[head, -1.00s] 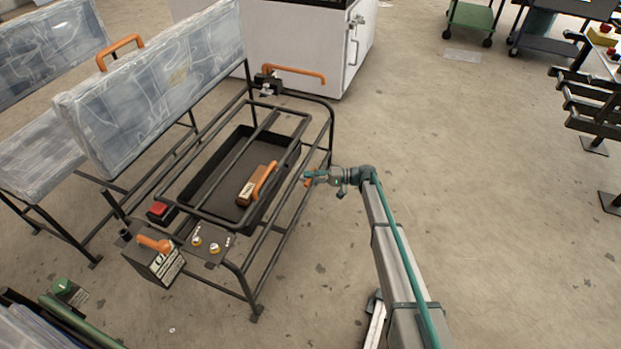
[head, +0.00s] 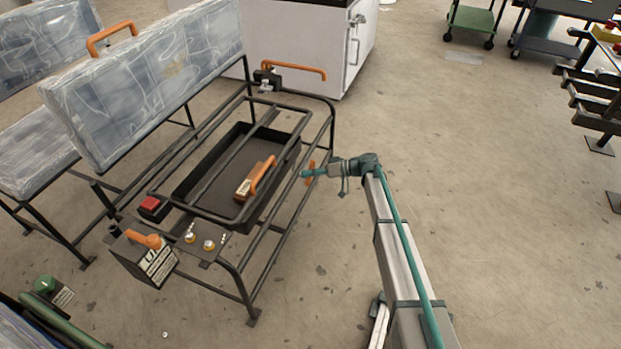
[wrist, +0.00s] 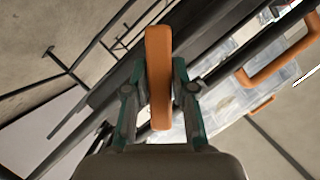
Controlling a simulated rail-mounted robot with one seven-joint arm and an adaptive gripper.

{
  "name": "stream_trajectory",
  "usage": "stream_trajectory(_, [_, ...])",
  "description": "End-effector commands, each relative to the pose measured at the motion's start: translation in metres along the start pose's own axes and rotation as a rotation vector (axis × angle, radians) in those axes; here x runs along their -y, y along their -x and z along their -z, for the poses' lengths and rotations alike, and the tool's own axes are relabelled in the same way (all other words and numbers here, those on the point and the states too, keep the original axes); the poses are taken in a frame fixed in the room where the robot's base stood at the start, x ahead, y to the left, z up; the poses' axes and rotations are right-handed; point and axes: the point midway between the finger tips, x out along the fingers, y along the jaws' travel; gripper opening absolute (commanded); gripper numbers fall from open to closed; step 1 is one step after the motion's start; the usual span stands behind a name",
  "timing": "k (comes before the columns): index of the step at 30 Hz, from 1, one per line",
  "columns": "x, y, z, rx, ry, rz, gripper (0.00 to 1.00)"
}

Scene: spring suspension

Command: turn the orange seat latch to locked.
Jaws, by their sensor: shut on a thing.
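My gripper (head: 309,173) is at the right side of the black seat frame (head: 287,222), beside the frame's long side rail. It is shut on an orange bar, which I take to be the seat latch (head: 311,180). In the wrist view the orange latch (wrist: 158,75) stands upright between the two fingers (wrist: 158,100), with its upper end reaching beyond them. The latch's pivot and any lock marking are hidden or too small to tell.
A black tray (head: 205,178) in the frame holds an orange-handled block (head: 257,180). Other orange handles are on the wrapped seat back (head: 110,38), a rear bracket (head: 297,68) and a front box (head: 145,240). A white cabinet (head: 295,45) stands behind.

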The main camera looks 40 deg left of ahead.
Motion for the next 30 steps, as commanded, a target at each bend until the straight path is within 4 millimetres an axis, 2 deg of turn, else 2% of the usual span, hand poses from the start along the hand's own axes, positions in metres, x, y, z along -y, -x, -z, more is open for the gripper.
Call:
stream_trajectory(18, [0.0066,-0.0021,-0.0054,-0.002,0.501,-0.208,0.00])
stream_trajectory(30, [0.0093,-0.0020,-0.0030,-0.003,0.643,-0.267,0.00])
